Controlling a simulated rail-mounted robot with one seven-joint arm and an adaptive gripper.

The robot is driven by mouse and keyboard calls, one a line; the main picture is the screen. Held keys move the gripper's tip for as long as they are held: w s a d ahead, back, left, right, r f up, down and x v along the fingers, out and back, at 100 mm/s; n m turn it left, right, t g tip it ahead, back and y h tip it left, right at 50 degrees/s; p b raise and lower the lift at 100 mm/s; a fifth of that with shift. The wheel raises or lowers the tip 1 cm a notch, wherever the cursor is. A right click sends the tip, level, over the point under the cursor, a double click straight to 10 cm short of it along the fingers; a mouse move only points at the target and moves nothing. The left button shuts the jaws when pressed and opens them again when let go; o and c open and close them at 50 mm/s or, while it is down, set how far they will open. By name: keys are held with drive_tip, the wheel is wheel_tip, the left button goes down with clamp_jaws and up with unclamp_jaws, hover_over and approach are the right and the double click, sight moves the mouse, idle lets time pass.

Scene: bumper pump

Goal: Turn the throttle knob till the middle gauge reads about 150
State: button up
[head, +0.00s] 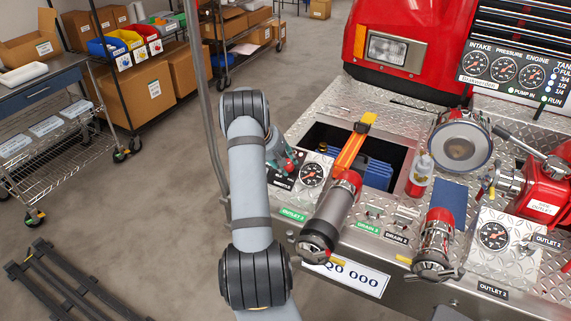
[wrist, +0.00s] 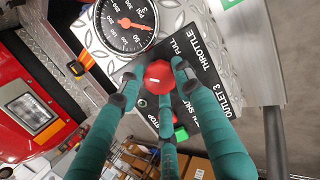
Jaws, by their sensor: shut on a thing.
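The red throttle knob (wrist: 158,76) sits on a black plate marked THROTTLE and FULL in the wrist view. My gripper (wrist: 158,82) has teal fingers with dark tips, closed around the knob from several sides. In the head view my gripper (head: 284,158) is at the left edge of the pump deck, and the knob is hidden there. The middle gauge (head: 504,69), labelled PRESSURE, is on the dark panel at upper right, between the INTAKE and ENGINE gauges. Its needle is too small to read exactly.
A black dial gauge (wrist: 122,24) with an orange needle is next to the knob plate; it also shows in the head view (head: 312,174). A grey-and-red nozzle (head: 330,218) and an orange-handled tool (head: 352,148) lie close to the right. Shelving with boxes (head: 150,88) stands at left.

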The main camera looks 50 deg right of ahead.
drive_tip(key=shift+a+n, duration=0.1)
drive_tip(key=shift+n, duration=0.5)
drive_tip(key=o, duration=1.1)
drive_tip(key=shift+o, duration=0.2)
drive_tip(key=v, duration=1.2)
drive_tip(key=shift+f, duration=0.15)
